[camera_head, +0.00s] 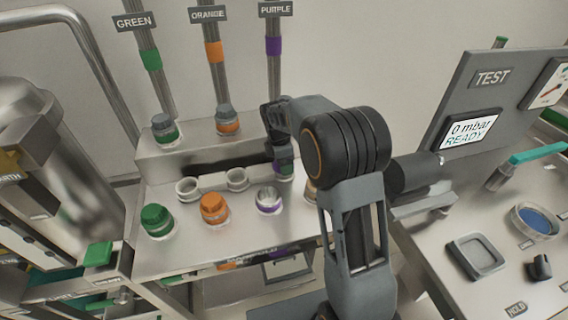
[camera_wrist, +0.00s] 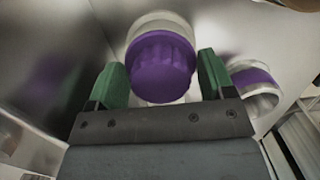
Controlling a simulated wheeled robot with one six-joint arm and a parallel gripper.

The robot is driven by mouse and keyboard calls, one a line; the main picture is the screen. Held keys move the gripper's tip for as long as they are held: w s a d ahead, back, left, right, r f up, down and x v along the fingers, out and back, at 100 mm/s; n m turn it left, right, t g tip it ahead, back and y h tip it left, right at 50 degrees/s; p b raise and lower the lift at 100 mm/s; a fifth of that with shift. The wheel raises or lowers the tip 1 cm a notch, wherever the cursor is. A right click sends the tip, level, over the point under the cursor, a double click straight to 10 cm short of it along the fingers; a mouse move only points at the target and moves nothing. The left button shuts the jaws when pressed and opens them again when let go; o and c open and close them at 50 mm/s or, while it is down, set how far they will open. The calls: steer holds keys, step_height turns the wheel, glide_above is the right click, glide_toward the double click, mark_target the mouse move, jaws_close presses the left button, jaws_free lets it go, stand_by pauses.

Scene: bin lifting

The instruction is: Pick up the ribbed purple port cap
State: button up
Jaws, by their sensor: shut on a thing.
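The ribbed purple port cap (camera_wrist: 160,68) is in the middle of the wrist view, between the two green fingers of my gripper (camera_wrist: 163,82). The gripper is shut on it. A pale, round metallic part shows directly behind the cap; I cannot tell whether the cap touches it. In the head view my gripper (camera_head: 284,158) is at the right end of the raised ledge, below the PURPLE sign (camera_head: 275,8). My arm and fingers mostly hide the cap there.
A bare metal port with a purple band (camera_head: 268,199) stands on the lower shelf, beside an orange cap (camera_head: 214,207) and a green cap (camera_head: 157,219). Two empty pale rings (camera_head: 188,188) sit behind them. The TEST panel (camera_head: 491,77) and its bench are at right.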

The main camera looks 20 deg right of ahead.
steer(key=shift+r, duration=0.1)
steer(key=shift+r, duration=0.2)
step_height(320, 180, up, 3)
steer(key=shift+s+a+r, duration=0.1)
steer(key=shift+s+a, duration=0.05)
steer(key=s+a+r, duration=0.8)
steer(key=s+r, duration=0.1)
steer(key=s, duration=0.2)
steer(key=shift+b, duration=0.45)
steer(key=shift+r, duration=0.1)
